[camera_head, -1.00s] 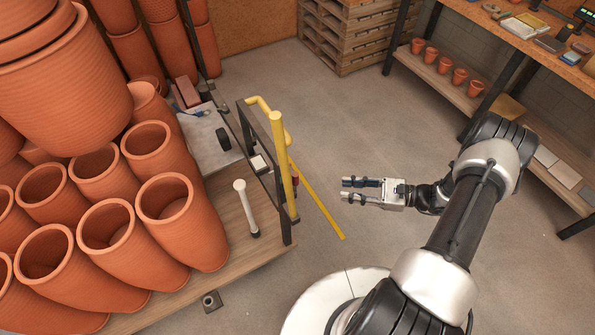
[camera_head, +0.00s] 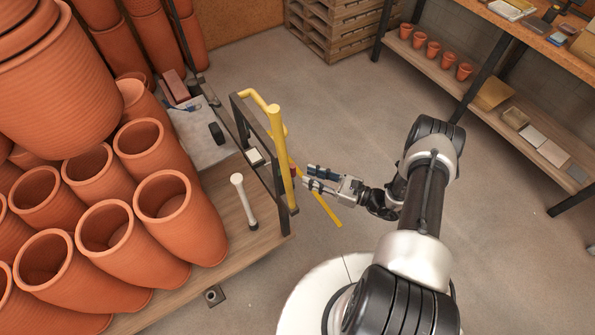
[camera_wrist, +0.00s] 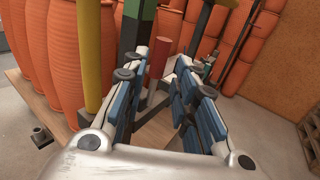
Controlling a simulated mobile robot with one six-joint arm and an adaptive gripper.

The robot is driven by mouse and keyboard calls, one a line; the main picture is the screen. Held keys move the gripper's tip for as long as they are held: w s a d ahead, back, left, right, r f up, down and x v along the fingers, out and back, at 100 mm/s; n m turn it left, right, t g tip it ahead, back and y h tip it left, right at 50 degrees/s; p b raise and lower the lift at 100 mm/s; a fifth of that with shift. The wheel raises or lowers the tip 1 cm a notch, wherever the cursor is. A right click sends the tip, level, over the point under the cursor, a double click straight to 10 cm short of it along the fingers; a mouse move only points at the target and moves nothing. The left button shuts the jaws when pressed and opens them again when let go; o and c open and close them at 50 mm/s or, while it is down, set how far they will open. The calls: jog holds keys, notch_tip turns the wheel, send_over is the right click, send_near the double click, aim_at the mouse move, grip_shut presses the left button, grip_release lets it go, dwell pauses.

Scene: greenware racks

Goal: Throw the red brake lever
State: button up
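The red brake lever shows as a short upright red grip (camera_wrist: 158,57) in the wrist view, just ahead of my fingertips and near the left finger. In the head view only a small red piece (camera_head: 292,168) shows beside the yellow post; the rest is hidden. My gripper (camera_head: 307,177) is open and empty, at the right side of the yellow post, with its fingers pointing left toward the red piece. In the wrist view my gripper (camera_wrist: 168,78) shows a clear gap between its blue-padded fingers. I cannot tell whether a finger touches the lever.
A thick yellow post (camera_head: 280,150) and a dark frame (camera_head: 262,140) stand at the cart's edge. Terracotta pots (camera_head: 175,215) crowd the left. The floor to the right is clear up to the shelves.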

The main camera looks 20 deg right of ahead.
aim_at(293, 174)
jog(key=x, duration=0.5)
jog(key=shift+w+a, duration=0.2)
jog(key=shift+c, duration=0.3)
grip_shut()
